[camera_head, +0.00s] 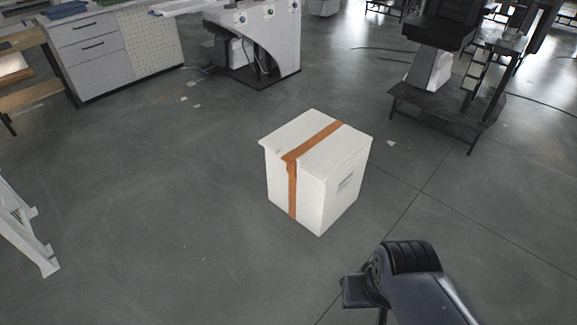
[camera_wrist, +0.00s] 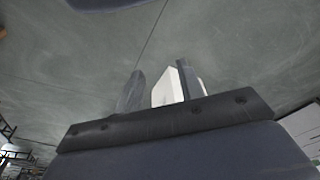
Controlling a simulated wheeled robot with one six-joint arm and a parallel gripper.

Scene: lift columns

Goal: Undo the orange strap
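The orange strap (camera_head: 292,183) runs over the top of a white box (camera_head: 335,185) and down its left-hand front face, lying flat against it. The box stands upright on the floor in the middle of the head view. A white shape that looks like the box (camera_wrist: 165,90) shows between and behind my fingers in the wrist view; no strap can be made out there. My gripper (camera_wrist: 160,70) has its two fingers apart with nothing held between them. In the head view my arm is at the lower right, apart from the box; the fingertips are not clear there.
The grey floor (camera_head: 170,230) around the box is clear. A grey drawer cabinet (camera_head: 95,60) and a white machine (camera_head: 268,45) stand at the back. A black chair on a platform (camera_head: 430,105) is at the upper right. A white frame (camera_head: 25,225) is at the left edge.

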